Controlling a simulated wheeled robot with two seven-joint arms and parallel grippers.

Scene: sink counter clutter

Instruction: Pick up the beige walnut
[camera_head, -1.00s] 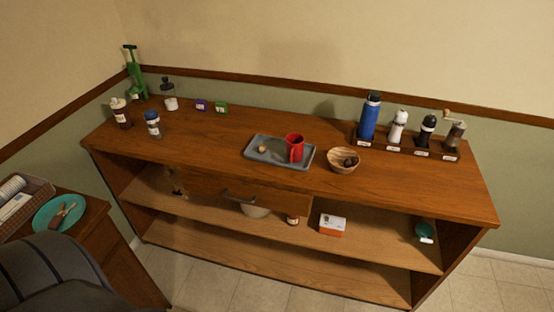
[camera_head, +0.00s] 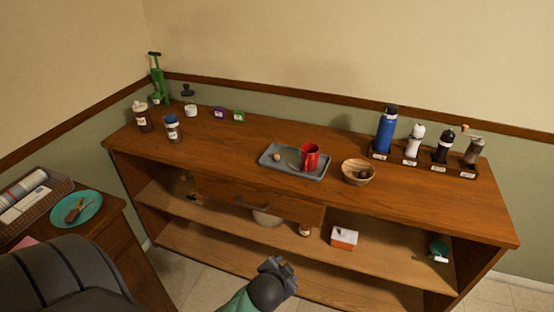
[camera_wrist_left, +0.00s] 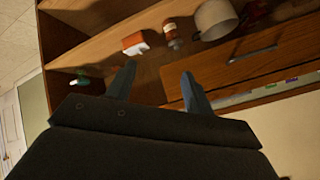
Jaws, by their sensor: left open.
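A small beige ball-like thing, likely the beige walnut (camera_head: 279,157), lies on the left part of a grey tray (camera_head: 299,174) on the wooden counter. A red mug (camera_head: 309,157) stands on the tray to its right. My left gripper (camera_head: 284,264) is at the bottom of the head view, in front of the shelf unit and well below and apart from the tray. In the left wrist view its two fingers (camera_wrist_left: 157,82) are spread with nothing between them. The walnut is not visible in the wrist view. My right gripper is not in view.
A blue bottle (camera_head: 386,131) and grinders stand at the back right. Jars stand at the left. The counter edge and drawer handle (camera_head: 251,204) lie between my gripper and the tray.

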